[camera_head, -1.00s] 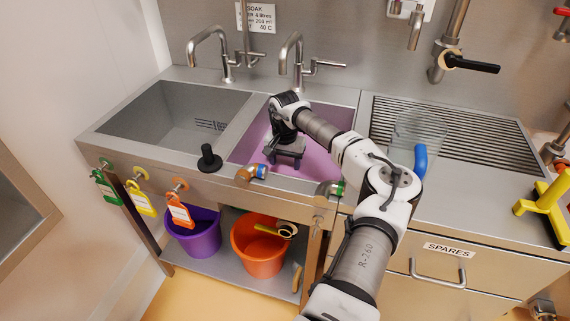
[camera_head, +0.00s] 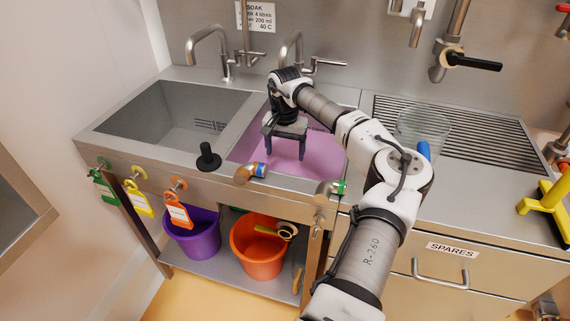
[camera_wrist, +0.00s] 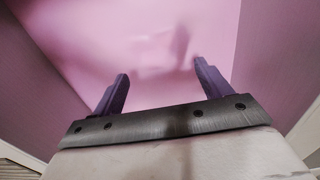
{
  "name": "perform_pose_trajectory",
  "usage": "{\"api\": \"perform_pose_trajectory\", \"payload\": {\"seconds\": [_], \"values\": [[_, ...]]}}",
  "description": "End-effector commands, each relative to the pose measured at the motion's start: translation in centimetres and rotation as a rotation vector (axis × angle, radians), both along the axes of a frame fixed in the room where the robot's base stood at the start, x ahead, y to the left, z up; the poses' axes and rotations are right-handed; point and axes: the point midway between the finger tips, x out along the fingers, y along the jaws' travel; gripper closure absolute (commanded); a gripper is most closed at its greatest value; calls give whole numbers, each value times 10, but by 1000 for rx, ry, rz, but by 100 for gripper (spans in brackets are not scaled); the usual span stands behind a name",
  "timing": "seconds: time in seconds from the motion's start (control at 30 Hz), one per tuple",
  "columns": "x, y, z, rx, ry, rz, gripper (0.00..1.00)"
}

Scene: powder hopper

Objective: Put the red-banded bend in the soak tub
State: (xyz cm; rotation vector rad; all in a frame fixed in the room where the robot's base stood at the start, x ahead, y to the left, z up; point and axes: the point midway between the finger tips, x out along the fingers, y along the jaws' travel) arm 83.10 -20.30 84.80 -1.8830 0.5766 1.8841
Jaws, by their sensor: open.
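The soak tub (camera_head: 322,160) is the right-hand basin, filled with pink liquid; it also fills most of the wrist view (camera_wrist: 140,30). My gripper (camera_head: 285,150) is over the tub, fingers pointing down and apart. In the wrist view the gripper (camera_wrist: 158,80) has nothing between its fingers. A faint, blurred darker shape shows in the pink; I cannot tell whether it is a reflection or something under the surface. No red band is visible. A blue-banded bend (camera_head: 248,173) and a green-banded bend (camera_head: 329,188) lie on the front ledge.
An empty grey basin (camera_head: 165,115) is on the left. A black plug-like object (camera_head: 208,158) stands on the front ledge. A clear container (camera_head: 422,125) and blue item stand right of the tub, by the ribbed drainboard (camera_head: 480,135). Purple (camera_head: 193,236) and orange (camera_head: 257,248) buckets sit below.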

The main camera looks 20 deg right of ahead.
Motion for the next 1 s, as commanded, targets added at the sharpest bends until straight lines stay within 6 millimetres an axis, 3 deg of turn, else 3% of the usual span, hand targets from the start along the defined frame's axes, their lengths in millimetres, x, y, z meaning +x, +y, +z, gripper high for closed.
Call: {"api": "perform_pose_trajectory", "payload": {"seconds": [0.2,0.4,1.0], "values": [[0,-1,41,-3,-2,-1,23],[0,0,59,-1,-1,0,23],[0,0,61,0,0,0,23]]}}
